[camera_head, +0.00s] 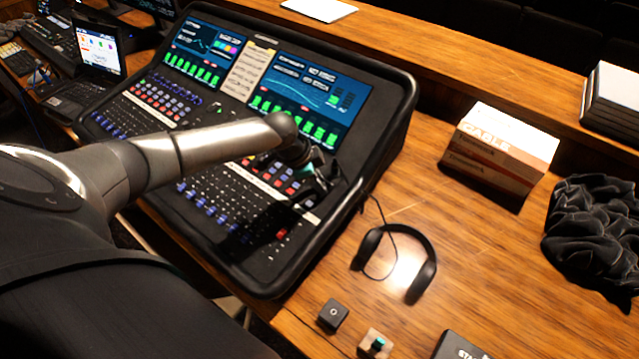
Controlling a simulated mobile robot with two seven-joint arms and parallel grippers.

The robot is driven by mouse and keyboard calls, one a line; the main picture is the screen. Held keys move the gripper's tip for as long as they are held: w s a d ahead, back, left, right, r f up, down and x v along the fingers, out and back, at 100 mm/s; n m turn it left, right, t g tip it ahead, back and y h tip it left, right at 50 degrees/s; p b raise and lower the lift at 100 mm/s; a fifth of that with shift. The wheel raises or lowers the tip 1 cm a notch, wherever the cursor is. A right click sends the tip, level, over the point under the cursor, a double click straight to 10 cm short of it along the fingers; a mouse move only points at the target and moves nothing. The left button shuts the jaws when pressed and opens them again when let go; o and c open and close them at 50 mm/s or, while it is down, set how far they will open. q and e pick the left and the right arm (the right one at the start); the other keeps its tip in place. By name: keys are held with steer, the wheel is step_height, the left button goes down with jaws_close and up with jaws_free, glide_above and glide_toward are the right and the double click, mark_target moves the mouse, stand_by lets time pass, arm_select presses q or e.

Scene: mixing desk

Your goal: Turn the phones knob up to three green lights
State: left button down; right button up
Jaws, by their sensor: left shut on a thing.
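The mixing desk (390,125) is a large black console with two lit screens and rows of faders and buttons. My left arm reaches across it from the left. My left gripper (318,182) is low over the right-hand part of the panel, just below the right screen (310,90). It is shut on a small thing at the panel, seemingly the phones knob. The knob is hidden by the dark fingers, and I cannot make out its label or its green lights. Green level bars show on both screens. My right gripper is not in view.
Black headphones (428,262) lie on the wooden desk right of the console. A cardboard box (500,150), a dark cloth (592,232) and small boxes (333,314) are farther right and in front. A laptop (98,50) stands at the left. Bare wood lies between them.

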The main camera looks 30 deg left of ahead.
arm_select(q)
steer(key=m+b, duration=0.1)
steer(key=m, duration=0.1)
steer(key=m+g+h+b, duration=0.1)
steer(key=m+b, duration=0.1)
steer(key=m, duration=0.1)
steer(key=shift+w+a+f+m, duration=0.1)
steer(key=shift+w+m, duration=0.05)
steer(key=shift+m, duration=0.15)
steer(key=shift+m+g+b, duration=0.6)
steer(key=shift+m+b, duration=0.45)
steer(key=shift+m, duration=0.45)
steer(key=c, duration=0.7)
jaws_free()
steer(key=shift+r, duration=0.2)
steer(key=v, duration=1.5)
steer(key=shift+a+p, duration=0.3)
steer(key=shift+w, duration=0.1)
